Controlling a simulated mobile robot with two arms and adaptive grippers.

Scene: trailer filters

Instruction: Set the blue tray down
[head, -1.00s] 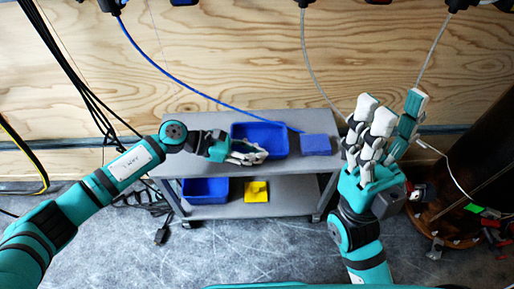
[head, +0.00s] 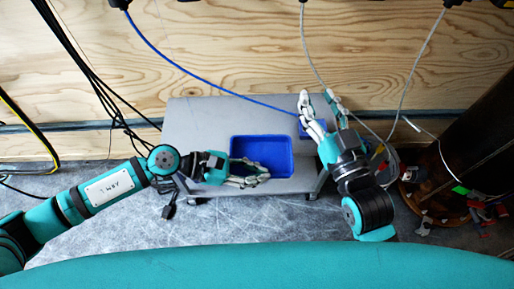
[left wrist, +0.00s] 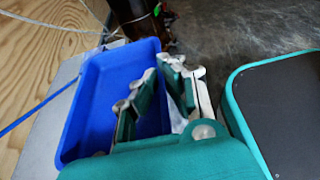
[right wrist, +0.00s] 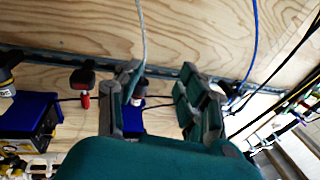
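The blue tray (head: 277,140) is an open, empty box at the front of the grey cart top (head: 200,120). My left gripper (head: 262,178) is at its near left wall. In the left wrist view, the fingertips (left wrist: 158,72) close together on the side wall of the tray (left wrist: 88,105), one finger inside and one outside. The tray looks level; I cannot tell whether it rests on the cart or hangs just above it. My right gripper (head: 318,95) is open and empty above the cart's right end; its spread fingers also show in the right wrist view (right wrist: 158,80).
A flat blue piece (head: 312,131) lies on the cart's right end, partly hidden by my right gripper. The cart top left of the tray is clear. A blue cable (head: 190,80) hangs across the cart. A dark drum (head: 465,150) stands at the right.

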